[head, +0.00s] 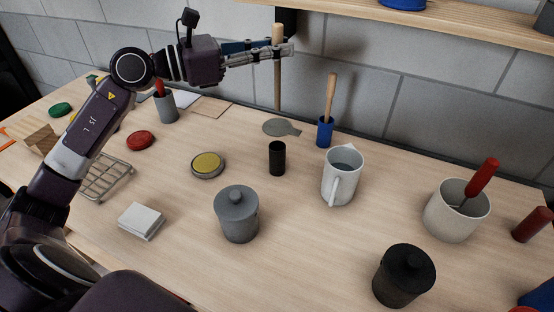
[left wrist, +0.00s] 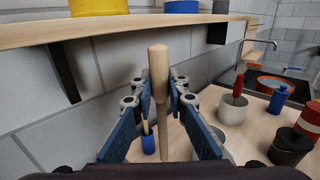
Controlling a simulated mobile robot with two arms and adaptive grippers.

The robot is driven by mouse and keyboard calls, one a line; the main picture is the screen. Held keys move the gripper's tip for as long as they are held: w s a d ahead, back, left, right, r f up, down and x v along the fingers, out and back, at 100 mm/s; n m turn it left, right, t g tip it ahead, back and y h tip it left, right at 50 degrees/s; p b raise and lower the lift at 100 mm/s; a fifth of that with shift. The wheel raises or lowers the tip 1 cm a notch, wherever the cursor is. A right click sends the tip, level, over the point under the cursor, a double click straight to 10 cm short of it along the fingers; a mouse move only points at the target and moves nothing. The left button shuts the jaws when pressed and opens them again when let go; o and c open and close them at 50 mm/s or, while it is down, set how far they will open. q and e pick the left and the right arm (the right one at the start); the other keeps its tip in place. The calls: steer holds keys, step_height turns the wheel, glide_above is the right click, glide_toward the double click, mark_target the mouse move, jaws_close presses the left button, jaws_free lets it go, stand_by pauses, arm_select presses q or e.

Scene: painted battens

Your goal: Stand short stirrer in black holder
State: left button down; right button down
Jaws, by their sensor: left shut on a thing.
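My left gripper (head: 284,51) is shut on a plain wooden stirrer (head: 278,86), held upright in the air above the back of the table. The stirrer also shows in the left wrist view between the fingers (left wrist: 158,62), with its top sticking out above them. The black holder (head: 277,158) is a small upright cup on the table, below the stirrer in the head view; it appears empty, and the stirrer is clear of it. A second wooden stirrer (head: 330,95) stands in a blue holder (head: 325,133). My right gripper is not in view.
A white mug (head: 342,178) stands right of the black holder, a grey lidded pot (head: 237,215) in front. A yellow-topped tin (head: 207,164) is at left and a flat grey piece (head: 280,127) behind. A shelf (head: 450,20) overhangs the back wall.

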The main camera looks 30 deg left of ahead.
mark_target(276, 109)
arm_select(q)
step_height(276, 109, down, 14)
steer(key=shift+f+p, duration=0.1)
steer(key=shift+p, duration=0.55)
step_height(276, 109, down, 5)
steer(key=shift+f, duration=0.1)
steer(key=shift+f, duration=0.15)
steer(key=c, duration=1.9)
jaws_free()
